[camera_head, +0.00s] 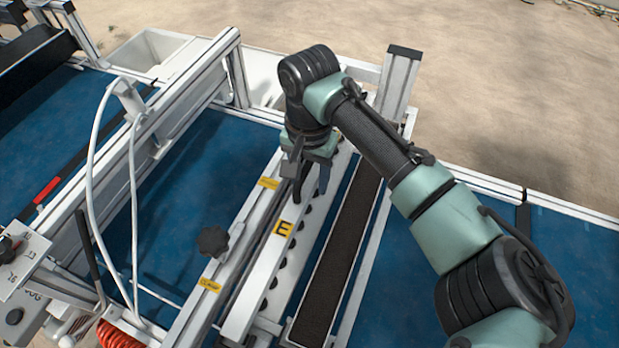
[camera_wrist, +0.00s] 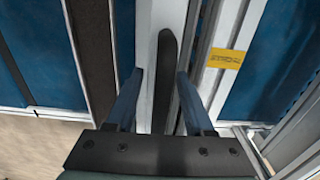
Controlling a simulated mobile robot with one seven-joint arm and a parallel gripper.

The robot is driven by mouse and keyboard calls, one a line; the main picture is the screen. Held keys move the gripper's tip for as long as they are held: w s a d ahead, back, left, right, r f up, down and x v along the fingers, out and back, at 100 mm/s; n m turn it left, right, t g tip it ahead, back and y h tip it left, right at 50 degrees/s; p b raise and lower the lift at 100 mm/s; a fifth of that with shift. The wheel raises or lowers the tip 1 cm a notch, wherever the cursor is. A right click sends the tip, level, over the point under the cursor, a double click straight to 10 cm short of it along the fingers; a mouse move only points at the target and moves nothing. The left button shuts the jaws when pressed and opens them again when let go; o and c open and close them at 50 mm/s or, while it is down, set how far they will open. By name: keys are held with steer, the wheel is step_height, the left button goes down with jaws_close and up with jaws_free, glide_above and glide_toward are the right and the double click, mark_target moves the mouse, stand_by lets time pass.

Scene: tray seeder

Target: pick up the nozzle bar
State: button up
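The nozzle bar (camera_head: 265,275) is a long white bar with a yellow "E" label and a row of dark round openings along its side. It lies lengthwise across the blue belt. In the wrist view the white bar (camera_wrist: 146,60) runs away between my fingers, with a black upright handle-like piece (camera_wrist: 166,62) on it. My gripper (camera_head: 309,188) points down over the bar's far part. In the wrist view my gripper (camera_wrist: 160,85) is open, one finger each side of the black piece, with gaps showing. I cannot tell how deep the fingers reach; the bar's far end is hidden by my arm.
A dark brush-like strip (camera_head: 338,255) runs beside the bar on the right. A white rail with yellow labels (camera_head: 210,284) and a black knob (camera_head: 212,241) is close on the left. A white upright post (camera_head: 397,80) stands behind my gripper. The blue belt (camera_head: 415,270) is clear at right.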

steer(key=shift+r, duration=0.1)
jaws_close()
